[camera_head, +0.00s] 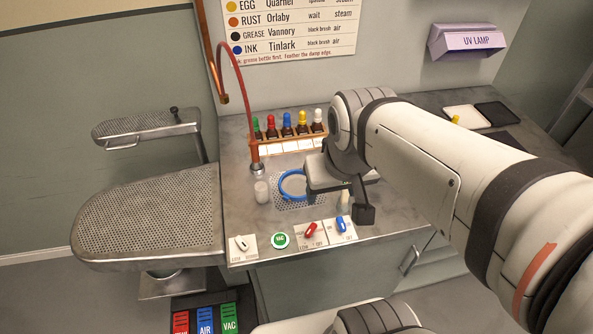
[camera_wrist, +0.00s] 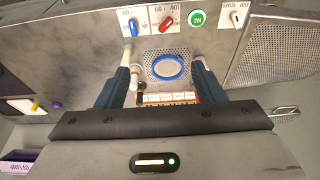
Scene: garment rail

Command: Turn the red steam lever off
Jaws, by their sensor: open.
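The red steam lever (camera_head: 310,229) sits on a white label plate at the counter's front edge, between the green VAC button and the blue lever. It also shows at the top of the wrist view (camera_wrist: 166,23), tilted on its plate. My gripper (camera_head: 345,195) hangs over the counter behind the levers, apart from the red one. In the wrist view, its two dark fingers (camera_wrist: 160,85) are spread wide with nothing held between them. One finger is mostly hidden in the head view.
The blue lever (camera_head: 342,225), green VAC button (camera_head: 280,240) and white lever (camera_head: 241,244) flank it. A rack of coloured bottles (camera_head: 287,138) stands behind.

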